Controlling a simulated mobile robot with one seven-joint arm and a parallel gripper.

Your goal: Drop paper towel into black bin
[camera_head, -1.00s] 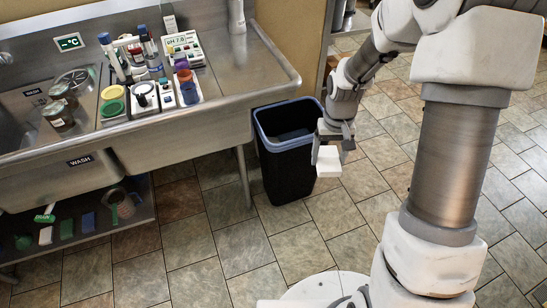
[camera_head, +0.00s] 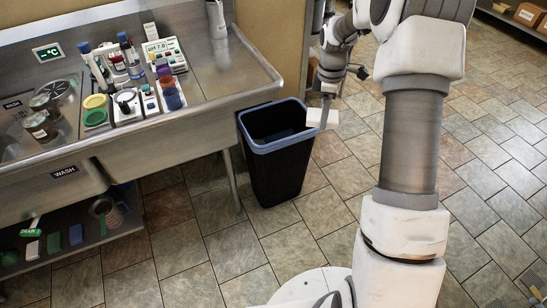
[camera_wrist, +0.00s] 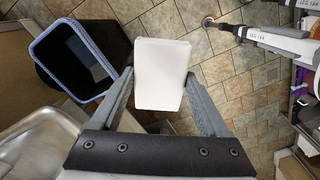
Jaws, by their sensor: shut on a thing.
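The paper towel is a white folded block (camera_head: 322,117). It shows large between the two fingers in the wrist view (camera_wrist: 161,75). My gripper (camera_head: 327,108) is shut on it, with one finger on each side. The black bin (camera_head: 277,150) has a blue rim and an open top, and stands on the floor beside the sink. In the head view the towel is at the right side of the bin's rim. In the wrist view the bin (camera_wrist: 72,60) is to the left of the towel, apart from it.
A steel sink counter (camera_head: 215,80) holds jars, bottles and a meter (camera_head: 166,52), left of the bin. A lower shelf (camera_head: 75,240) holds brushes and sponges. A wall stands behind the bin. The tiled floor (camera_head: 220,260) in front is clear.

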